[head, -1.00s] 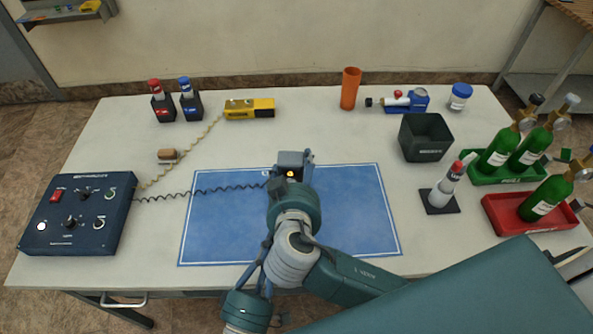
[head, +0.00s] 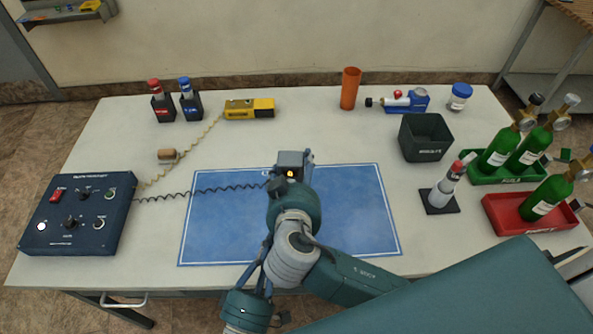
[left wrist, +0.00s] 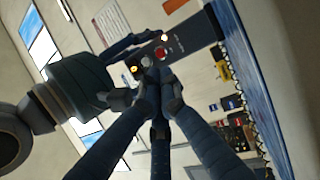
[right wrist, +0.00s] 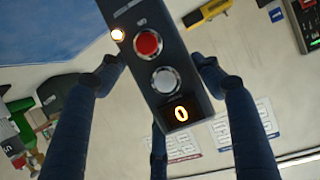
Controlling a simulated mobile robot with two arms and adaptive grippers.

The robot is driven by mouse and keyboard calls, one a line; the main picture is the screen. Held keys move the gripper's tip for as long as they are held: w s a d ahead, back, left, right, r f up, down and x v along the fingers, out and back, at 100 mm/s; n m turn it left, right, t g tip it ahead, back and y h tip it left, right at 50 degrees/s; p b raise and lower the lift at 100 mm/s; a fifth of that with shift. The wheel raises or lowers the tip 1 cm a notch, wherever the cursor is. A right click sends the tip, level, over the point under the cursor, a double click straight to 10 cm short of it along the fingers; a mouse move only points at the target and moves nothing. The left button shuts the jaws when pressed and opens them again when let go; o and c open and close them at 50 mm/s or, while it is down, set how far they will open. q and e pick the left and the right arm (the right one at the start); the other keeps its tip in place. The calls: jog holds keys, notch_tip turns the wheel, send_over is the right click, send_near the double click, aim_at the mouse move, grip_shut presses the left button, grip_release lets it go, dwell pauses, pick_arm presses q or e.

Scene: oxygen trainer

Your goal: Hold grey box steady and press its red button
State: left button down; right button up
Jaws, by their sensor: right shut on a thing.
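The grey box (head: 291,159) is held up over the blue mat (head: 340,215). In the right wrist view the box (right wrist: 150,60) shows a red button (right wrist: 148,43), a pale round button, a small lit lamp and a display reading 0. My right gripper (right wrist: 155,72) is shut on the box, one finger along each side. In the left wrist view my left gripper (left wrist: 159,88) has its fingertips together, close to the face with the red button (left wrist: 162,52). I cannot tell whether they touch the box. In the head view my arm hides much of both grippers.
A dark control box (head: 78,213) stands at the left with a coiled cord running toward the grey box. A yellow device (head: 249,108), an orange cup (head: 350,88) and a dark bin (head: 426,137) stand farther back. Green bottles in trays (head: 530,227) fill the right side.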

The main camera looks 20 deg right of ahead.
pick_arm(q)
jog(key=w+a+r+m+g+h, duration=0.15)
jog(key=a+m, duration=0.35)
jog(key=m, duration=0.8)
jog(key=w+a+m+g, duration=0.15)
jog(key=a+m, duration=0.35)
jog(key=m, duration=0.9)
jog(key=s+d+m+g+h, duration=0.1)
jog(key=s+d+m+g, duration=0.35)
jog(key=m, duration=0.95)
jog(key=s+d+m+g+h, duration=0.15)
jog(key=d+m, duration=0.55)
jog(key=m, duration=0.7)
jog(key=w+d+m, duration=0.1)
jog(key=w+d, duration=0.2)
jog(key=w, duration=0.6)
jog(key=shift+d+r+y, duration=0.15)
jog(key=shift+y, duration=0.25)
